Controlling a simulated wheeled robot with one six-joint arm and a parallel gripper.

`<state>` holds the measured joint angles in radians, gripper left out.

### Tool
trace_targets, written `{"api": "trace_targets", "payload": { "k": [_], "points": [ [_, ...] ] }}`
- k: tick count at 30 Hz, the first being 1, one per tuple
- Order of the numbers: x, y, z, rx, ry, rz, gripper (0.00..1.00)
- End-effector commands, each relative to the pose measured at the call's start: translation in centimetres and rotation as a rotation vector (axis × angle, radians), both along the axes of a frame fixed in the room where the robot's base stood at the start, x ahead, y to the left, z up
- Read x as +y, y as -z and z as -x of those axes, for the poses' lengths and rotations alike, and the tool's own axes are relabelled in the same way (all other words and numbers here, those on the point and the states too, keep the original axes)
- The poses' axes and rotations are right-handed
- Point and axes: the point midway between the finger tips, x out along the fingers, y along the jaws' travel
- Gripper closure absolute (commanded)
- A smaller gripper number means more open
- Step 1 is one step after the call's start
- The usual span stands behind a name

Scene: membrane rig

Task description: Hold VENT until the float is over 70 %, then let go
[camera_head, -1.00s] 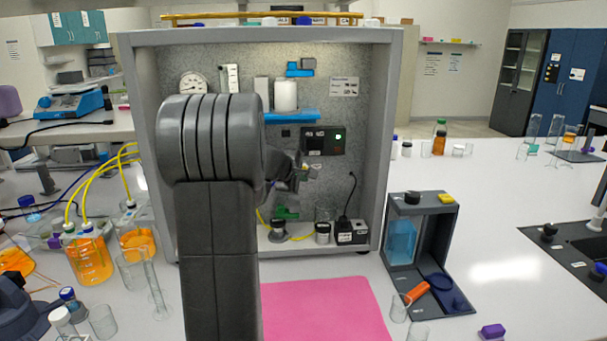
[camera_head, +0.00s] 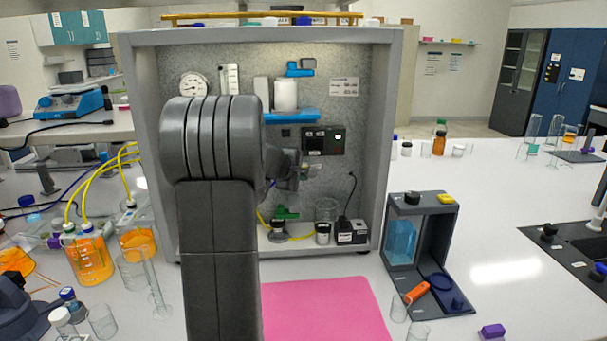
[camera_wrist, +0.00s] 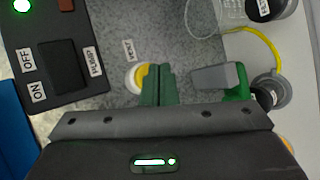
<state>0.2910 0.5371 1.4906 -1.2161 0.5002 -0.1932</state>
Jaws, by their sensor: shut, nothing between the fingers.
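The VENT button (camera_wrist: 131,79), a yellow and white round knob, sits on the grey back panel below its VENT label (camera_wrist: 129,49) in the wrist view. My gripper (camera_wrist: 159,70) is shut and empty. Its green fingertips overlap the button's right edge in that view; I cannot tell whether they press it. In the head view my gripper (camera_head: 308,176) is inside the cabinet, and my arm hides part of the panel. A narrow white scale (camera_head: 229,79), possibly the float gauge, is at the panel's upper left. Its reading is too small to make out.
Left of the button in the wrist view is a dark PUMP switch (camera_wrist: 62,66) with ON and OFF labels. A green-handled valve (camera_wrist: 238,82) is to the right. The cabinet (camera_head: 384,150) walls enclose my gripper. A pink mat (camera_head: 325,308) lies in front.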

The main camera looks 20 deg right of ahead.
Motion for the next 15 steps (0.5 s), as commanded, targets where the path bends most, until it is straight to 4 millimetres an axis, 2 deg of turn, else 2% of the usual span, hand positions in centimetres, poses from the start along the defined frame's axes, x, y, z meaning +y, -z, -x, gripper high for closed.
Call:
{"api": "trace_targets", "payload": {
  "k": [15],
  "points": [
    [-0.15, -0.02, -0.6, 0.0, 0.0, 0.0, 1.0]
  ]
}}
